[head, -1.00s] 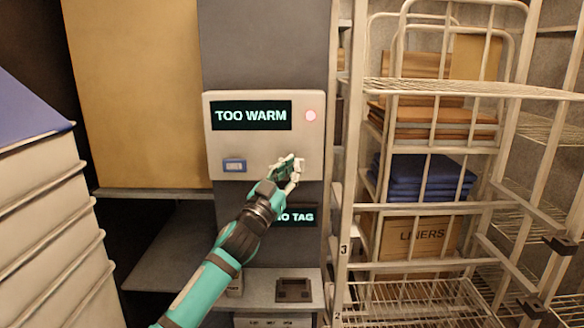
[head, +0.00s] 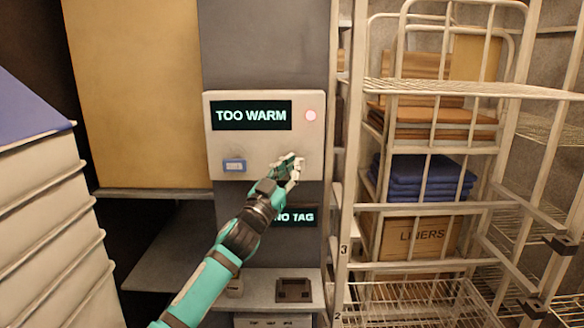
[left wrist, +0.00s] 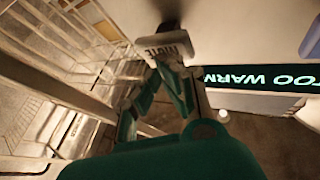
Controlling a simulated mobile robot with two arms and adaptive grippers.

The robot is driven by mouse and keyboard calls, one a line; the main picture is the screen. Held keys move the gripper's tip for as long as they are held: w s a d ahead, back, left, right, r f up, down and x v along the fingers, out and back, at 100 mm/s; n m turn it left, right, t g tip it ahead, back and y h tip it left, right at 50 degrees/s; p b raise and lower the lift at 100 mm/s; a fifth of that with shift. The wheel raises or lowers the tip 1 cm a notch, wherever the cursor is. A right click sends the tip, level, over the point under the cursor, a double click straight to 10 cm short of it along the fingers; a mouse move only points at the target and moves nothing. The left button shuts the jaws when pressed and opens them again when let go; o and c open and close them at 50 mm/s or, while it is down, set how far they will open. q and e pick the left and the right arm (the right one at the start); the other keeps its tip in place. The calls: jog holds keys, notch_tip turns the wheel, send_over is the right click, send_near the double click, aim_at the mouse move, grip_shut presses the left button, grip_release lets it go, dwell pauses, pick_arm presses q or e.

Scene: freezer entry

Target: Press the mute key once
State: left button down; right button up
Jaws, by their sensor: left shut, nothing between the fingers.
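A pale control panel (head: 218,140) is on the grey column, with a dark display (head: 251,115) reading "TOO WARM" and a lit reddish lamp (head: 310,115). The white mute key (head: 302,163) is at the panel's lower right, partly hidden by my left gripper (head: 290,167). In the left wrist view the key (left wrist: 165,47) reads "MUTE", upside down. My left gripper (left wrist: 163,70) is shut and empty, its fingertips close against the key's edge in the picture; whether they touch it I cannot tell. My right gripper is not in view.
A blue key (head: 235,166) is at the panel's lower left. A "NO TAG" display (head: 297,216) is below the panel, over a small shelf (head: 258,290). A wire rack (head: 345,200) stands close on the right; stacked white boxes (head: 45,220) fill the left.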

pick_arm(q)
jog(key=shift+w, duration=0.2)
dwell(0.3)
jog(key=shift+s, duration=0.1)
jog(key=shift+s+p, duration=0.5)
jog(key=shift+s, duration=0.35)
jog(key=s+p, duration=0.2)
jog(key=s, duration=0.3)
dwell(0.6)
